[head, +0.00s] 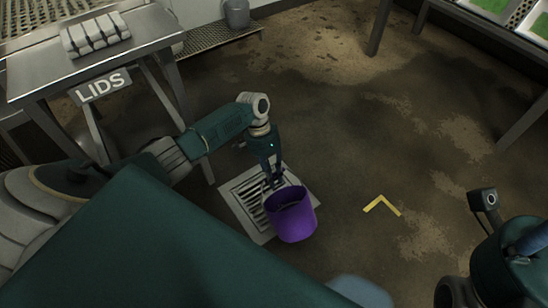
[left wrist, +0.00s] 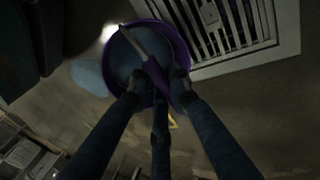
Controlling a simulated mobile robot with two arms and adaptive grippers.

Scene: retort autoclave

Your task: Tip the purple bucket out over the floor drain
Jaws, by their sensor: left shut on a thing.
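The purple bucket (head: 292,218) hangs from my left gripper (head: 273,180) in the head view, in front of the right part of the floor drain (head: 240,202). It looks about upright, with its open top facing up. In the left wrist view, the fingers of my left gripper (left wrist: 160,85) are closed around the bucket's handle, and the bucket's rim (left wrist: 133,38) shows behind them. The drain's slotted grate (left wrist: 225,25) shows beside the bucket in the left wrist view. My right gripper is not clearly in view.
A metal table with a LIDS sign (head: 103,86) stands at the left, with a stack of pale lids (head: 96,35) on it. A yellow corner mark (head: 382,205) lies on the floor right of the bucket. The floor around the mark is clear.

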